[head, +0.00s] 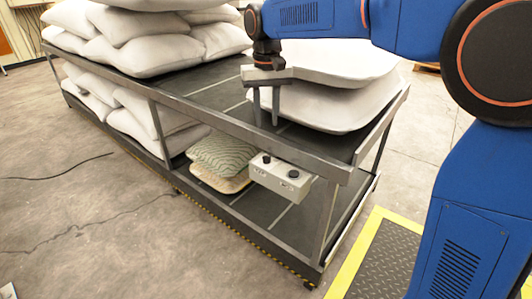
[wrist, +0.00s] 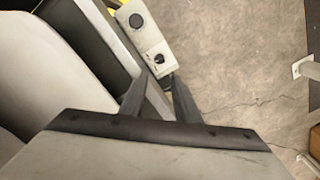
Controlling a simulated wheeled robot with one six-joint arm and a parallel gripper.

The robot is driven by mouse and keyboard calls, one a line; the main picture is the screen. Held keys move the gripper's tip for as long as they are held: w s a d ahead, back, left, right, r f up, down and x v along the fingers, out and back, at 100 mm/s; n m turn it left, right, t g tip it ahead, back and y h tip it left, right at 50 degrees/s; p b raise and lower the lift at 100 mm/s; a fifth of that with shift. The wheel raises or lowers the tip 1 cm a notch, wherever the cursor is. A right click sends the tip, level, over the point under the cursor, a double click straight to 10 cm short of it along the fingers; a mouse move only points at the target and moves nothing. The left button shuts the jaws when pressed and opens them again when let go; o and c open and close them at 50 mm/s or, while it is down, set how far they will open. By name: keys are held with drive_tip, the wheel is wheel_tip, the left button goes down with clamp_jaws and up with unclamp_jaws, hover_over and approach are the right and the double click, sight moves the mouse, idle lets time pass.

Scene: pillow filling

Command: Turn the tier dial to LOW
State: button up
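A pale control box (head: 280,178) with two dark round knobs is fixed to the front of the shelf rack, below the upper rail. The left knob (head: 266,158) and right knob (head: 293,173) sit on its top face. I cannot read which is the tier dial or where it points. In the wrist view the box (wrist: 147,42) lies beyond the fingertips, with one knob (wrist: 158,58) nearer and one (wrist: 136,20) farther. My gripper (head: 266,110) points down above the upper rail, open and empty, apart from the box. Its fingers also show in the wrist view (wrist: 156,88).
The rack's upper shelf (head: 218,97) bears white pillows, with a stack (head: 330,95) right behind my gripper. The front rail (head: 210,118) lies close to my gripper. Below are a green patterned pillow (head: 220,153) and more white pillows. Floor in front is open.

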sight(267, 159)
wheel_tip(267, 159, down, 13)
drive_tip(key=shift+d+f, duration=0.1)
drive_tip(key=shift+f, duration=0.05)
idle(0.4)
clamp_jaws()
